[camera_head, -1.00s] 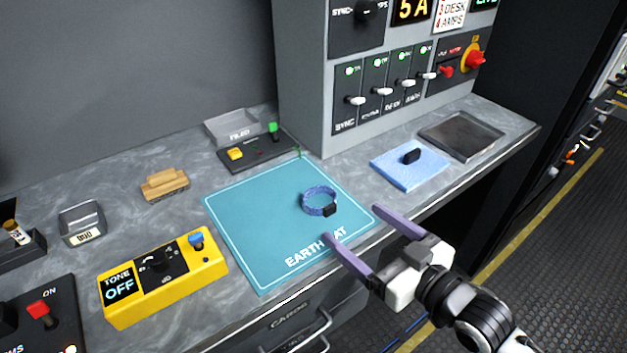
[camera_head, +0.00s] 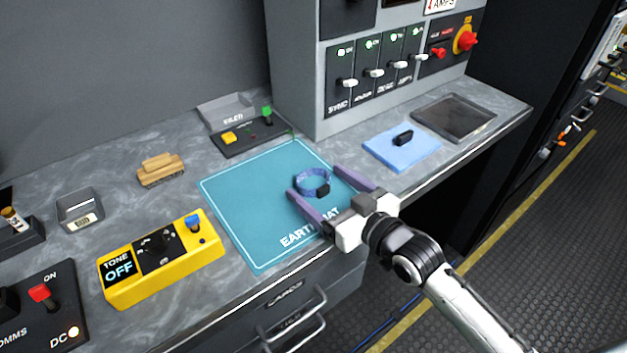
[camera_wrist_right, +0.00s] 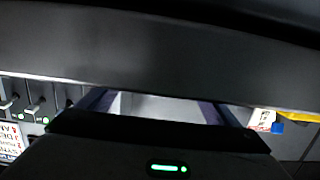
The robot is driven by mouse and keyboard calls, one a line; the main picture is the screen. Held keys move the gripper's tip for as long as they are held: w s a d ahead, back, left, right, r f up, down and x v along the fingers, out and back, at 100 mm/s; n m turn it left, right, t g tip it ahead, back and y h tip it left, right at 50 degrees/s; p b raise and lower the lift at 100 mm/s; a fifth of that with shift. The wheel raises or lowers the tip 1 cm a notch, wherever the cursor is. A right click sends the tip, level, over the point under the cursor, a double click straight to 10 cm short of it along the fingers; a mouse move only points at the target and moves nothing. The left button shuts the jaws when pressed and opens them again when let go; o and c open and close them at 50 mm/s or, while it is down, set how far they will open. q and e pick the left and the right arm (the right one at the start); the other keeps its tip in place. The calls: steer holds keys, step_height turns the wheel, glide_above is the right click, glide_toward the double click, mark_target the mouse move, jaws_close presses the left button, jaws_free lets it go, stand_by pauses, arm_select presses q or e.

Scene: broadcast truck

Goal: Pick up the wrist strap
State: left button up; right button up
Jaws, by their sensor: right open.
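The wrist strap (camera_head: 312,181) is a blue ring with a small black block. It lies on the teal earth mat (camera_head: 240,205), near the mat's right part. My right gripper (camera_head: 314,180) is open, coming in from the lower right. In the head view its two purple fingers appear on either side of the strap; I cannot tell how high they are above the mat. In the right wrist view the fingers (camera_wrist_right: 160,105) are spread apart, and I cannot make out the strap there. My left gripper is not in view.
A yellow tone box (camera_head: 160,258) stands left of the mat. A blue pad (camera_head: 402,148) with a black item lies to the right, with a dark tray (camera_head: 455,117) beyond it. A black switch box (camera_head: 250,133) and the grey console (camera_head: 300,100) stand behind.

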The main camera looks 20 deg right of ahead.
steer(key=c, duration=1.1)
